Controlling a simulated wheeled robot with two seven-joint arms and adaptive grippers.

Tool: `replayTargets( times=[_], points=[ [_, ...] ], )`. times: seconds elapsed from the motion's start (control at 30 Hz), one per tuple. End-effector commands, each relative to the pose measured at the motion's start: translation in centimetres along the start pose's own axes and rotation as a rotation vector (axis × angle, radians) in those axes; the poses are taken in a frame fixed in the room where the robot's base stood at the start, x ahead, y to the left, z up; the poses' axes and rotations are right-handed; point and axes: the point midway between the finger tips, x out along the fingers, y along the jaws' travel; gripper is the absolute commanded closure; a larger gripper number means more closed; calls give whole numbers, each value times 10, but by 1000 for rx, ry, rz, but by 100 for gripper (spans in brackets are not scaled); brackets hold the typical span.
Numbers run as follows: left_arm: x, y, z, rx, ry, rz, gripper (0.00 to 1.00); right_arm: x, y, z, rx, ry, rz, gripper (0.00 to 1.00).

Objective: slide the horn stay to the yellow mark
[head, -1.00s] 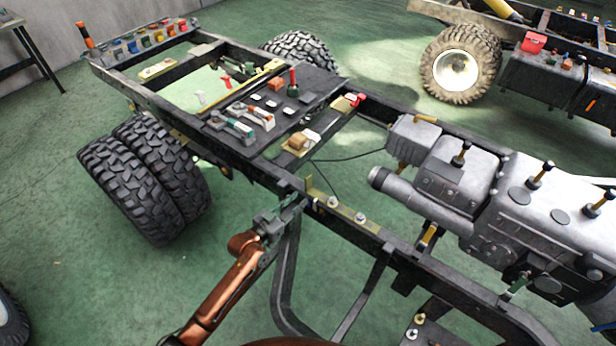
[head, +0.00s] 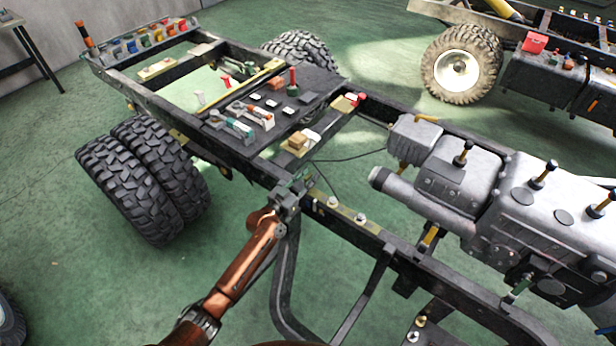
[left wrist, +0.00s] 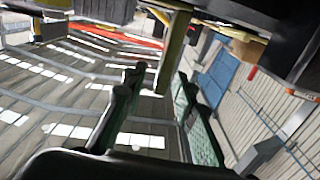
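The horn stay appears to be the olive-yellow bracket (head: 345,212) along the top of the near chassis rail, with pale bolt heads on it. Its upright end is mostly hidden behind my left gripper (head: 298,184) in the head view. In the left wrist view, an olive upright strip (left wrist: 171,48) stands ahead, between the lines of my left gripper's fingers (left wrist: 160,105). These fingers are apart, and I see no contact with the strip. A small yellowish patch (head: 388,248) on the rail to the right may be the yellow mark. My right gripper is out of view.
The dark chassis rail (head: 460,287) runs down to the right. A grey engine and gearbox (head: 470,190) stand beyond it. A black deck (head: 310,88) with small parts lies up left. Dark bent tubes (head: 285,285) hang below the rail. Green floor is open at left.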

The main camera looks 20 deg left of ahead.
Motion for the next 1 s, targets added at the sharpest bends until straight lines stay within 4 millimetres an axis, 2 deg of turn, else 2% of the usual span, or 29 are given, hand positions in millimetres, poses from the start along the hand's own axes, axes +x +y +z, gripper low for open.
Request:
replayTargets(
  times=[0.1,0.47,1.0],
  points=[
    [0,0,0,0,0,0,75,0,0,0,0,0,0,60],
    [-1,0,0,0,0,0,100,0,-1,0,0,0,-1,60],
    [-1,0,0,-1,0,-1,100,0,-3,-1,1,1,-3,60]
  ],
)
